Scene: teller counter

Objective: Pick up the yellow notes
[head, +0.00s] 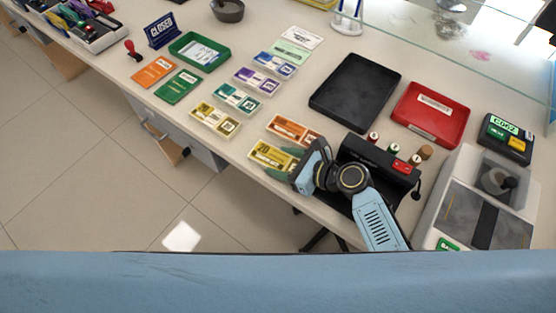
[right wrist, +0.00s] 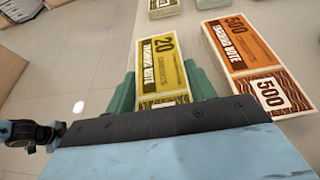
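The yellow notes (head: 268,154), a flat bundle marked 20, lie near the front edge of the counter. They also show in the right wrist view (right wrist: 163,65). My right gripper (head: 283,163) is over their near right end. In the right wrist view its green fingers (right wrist: 160,88) stand one on each long side of the bundle, very close to its edges. The fingers look open, and I cannot tell whether they touch the notes. The near end of the bundle is hidden by the gripper body. My left gripper is not in view.
Orange notes (head: 292,130) lie close to the right finger. Another yellowish bundle (head: 215,119) and teal notes (head: 237,98) lie farther left. A black tray (head: 355,93), a red tray (head: 431,114) and a black stamp holder (head: 375,158) stand to the right.

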